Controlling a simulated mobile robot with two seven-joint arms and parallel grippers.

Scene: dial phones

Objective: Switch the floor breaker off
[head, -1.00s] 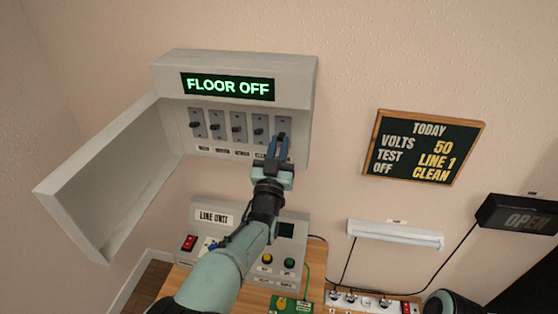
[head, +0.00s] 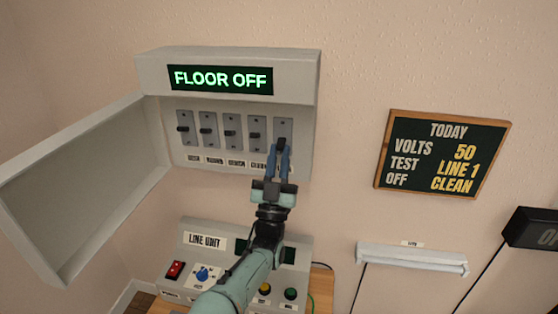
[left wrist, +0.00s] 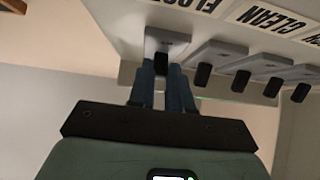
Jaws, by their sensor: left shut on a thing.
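The breaker box (head: 228,65) on the wall has its door open and a lit display (head: 222,79) reading "FLOOR OFF". The floor breaker (head: 284,128) is the rightmost of its row. In the left wrist view it is the leftmost plate (left wrist: 168,36), beside a partly cut-off "FLOO" label (left wrist: 207,6). My left gripper (head: 278,151) is shut on its dark lever, coming from below. In the left wrist view the fingers (left wrist: 161,82) stand at the lever, and the fingers partly hide it. My right gripper is not in view.
Several other breakers (head: 232,132) stand to the left in the row. The open door (head: 80,190) juts out at left. A line unit (head: 204,240) with switches and buttons sits below, under my left arm. A notice board (head: 443,152) and a white wall fixture (head: 412,258) are at right.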

